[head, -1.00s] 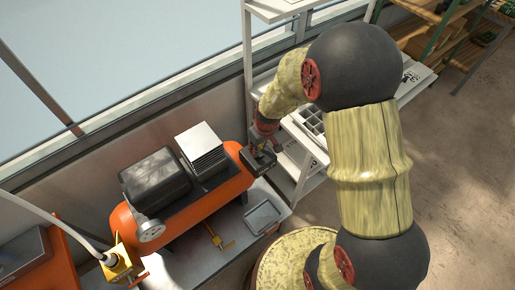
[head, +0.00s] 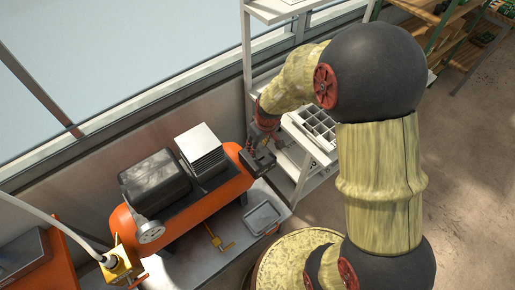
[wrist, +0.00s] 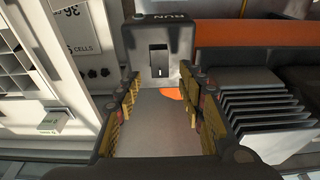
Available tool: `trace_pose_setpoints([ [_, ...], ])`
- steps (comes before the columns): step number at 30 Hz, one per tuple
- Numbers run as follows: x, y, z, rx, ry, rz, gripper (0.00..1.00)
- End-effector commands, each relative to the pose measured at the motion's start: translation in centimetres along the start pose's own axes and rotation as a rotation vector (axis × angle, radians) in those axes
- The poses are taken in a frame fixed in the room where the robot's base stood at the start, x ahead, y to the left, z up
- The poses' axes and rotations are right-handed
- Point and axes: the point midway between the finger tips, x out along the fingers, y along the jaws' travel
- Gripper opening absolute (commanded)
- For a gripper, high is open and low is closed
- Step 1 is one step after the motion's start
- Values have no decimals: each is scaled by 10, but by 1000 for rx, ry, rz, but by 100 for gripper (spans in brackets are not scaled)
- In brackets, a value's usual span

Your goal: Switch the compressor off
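The orange compressor (head: 192,215) stands on a grey bench in the head view, with a black motor and a finned block on top. Its dark switch box (head: 257,162) is at its right end. The wrist view shows this switch box (wrist: 158,35) face on, with an upside-down "RUN" label and a small dark switch (wrist: 158,62) in its face. My gripper (wrist: 165,112) is open and empty, its yellow-padded fingers apart below the switch in the picture. In the head view my gripper (head: 262,140) is close to the box; contact cannot be told.
A white shelf rack (head: 300,160) with a compartment tray (head: 318,124) stands right of the compressor. A small grey tray (head: 263,217) and a yellow valve (head: 217,238) are in front of it. The finned block (wrist: 262,110) is close to my right finger.

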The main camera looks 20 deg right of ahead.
Motion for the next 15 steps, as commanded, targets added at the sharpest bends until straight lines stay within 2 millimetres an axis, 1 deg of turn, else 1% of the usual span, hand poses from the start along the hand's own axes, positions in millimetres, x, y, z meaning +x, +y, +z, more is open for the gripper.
trace_pose_setpoints([
  [1, -13, 1, -2, 0, 6, 2, 39],
  [6, -47, 0, -1, 0, 4, 2, 39],
  [10, -67, 0, -1, 1, 3, 1, 39],
  [15, -82, 0, 0, 1, 0, 0, 39],
])
